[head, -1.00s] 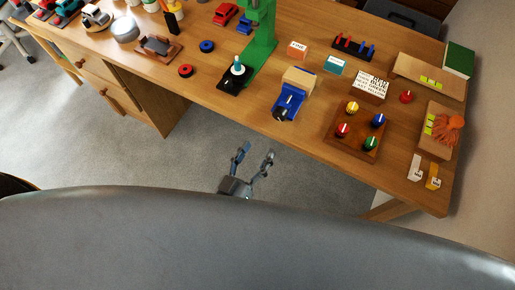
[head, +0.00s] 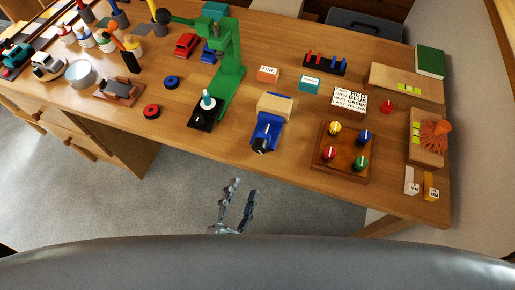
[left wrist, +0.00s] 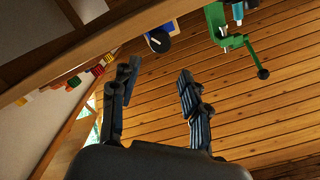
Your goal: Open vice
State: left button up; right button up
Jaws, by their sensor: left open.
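The blue vice (head: 265,134) stands near the front edge of the table, with a wooden block (head: 275,103) at its back. Its dark round front end faces the edge. In the left wrist view the vice (left wrist: 163,36) shows from below, past the table edge, with a pale bar on its dark round end. My left gripper (head: 241,188) is open and empty, in front of the table and below the vice in the picture, apart from it. Its two fingers (left wrist: 157,78) are spread in the left wrist view. My right gripper is not in view.
A green press (head: 232,65) stands left of the vice. A board with coloured knobs (head: 345,150) lies to its right. The table's front edge (head: 215,164) lies between my left gripper and the vice. Open floor (head: 185,190) is in front.

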aim_at(259, 150)
pick_arm(q)
jog(key=x, duration=1)
jog(key=shift+w+p, duration=0.1)
jog(key=shift+p, duration=0.25)
jog(key=shift+x, duration=0.8)
jog(key=shift+c, duration=0.2)
jog(key=c, duration=0.8)
jog(key=shift+c, duration=0.2)
